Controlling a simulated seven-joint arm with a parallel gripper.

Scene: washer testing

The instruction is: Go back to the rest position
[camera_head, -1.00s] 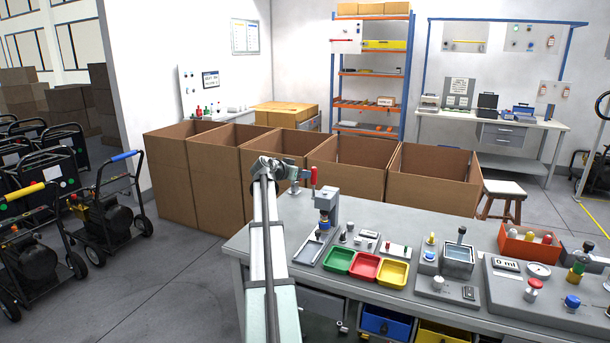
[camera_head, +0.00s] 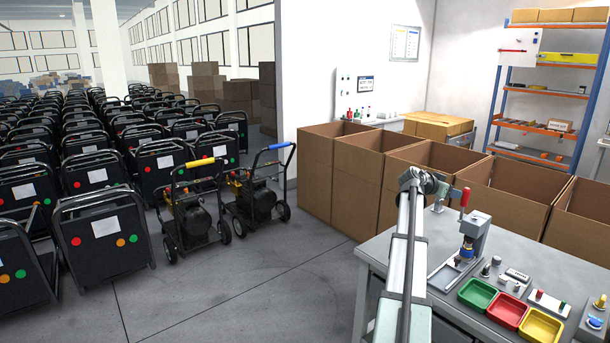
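My arm reaches out over the left end of the grey workbench (camera_head: 383,253), with its wrist in front of the row of cardboard boxes. My gripper (camera_head: 453,193) is at the far end of the arm, small and partly hidden by the wrist. I cannot make out its fingers or whether they are open. I see nothing clearly held in it. It appears close to the red-handled press (camera_head: 472,235) on the bench; I cannot tell the gap.
Green (camera_head: 477,294), red (camera_head: 507,310) and yellow (camera_head: 541,327) trays sit on the bench. Open cardboard boxes (camera_head: 358,185) stand behind it. Two pressure washers (camera_head: 193,215) and rows of black machines (camera_head: 100,227) stand left. The floor between them and the bench is clear.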

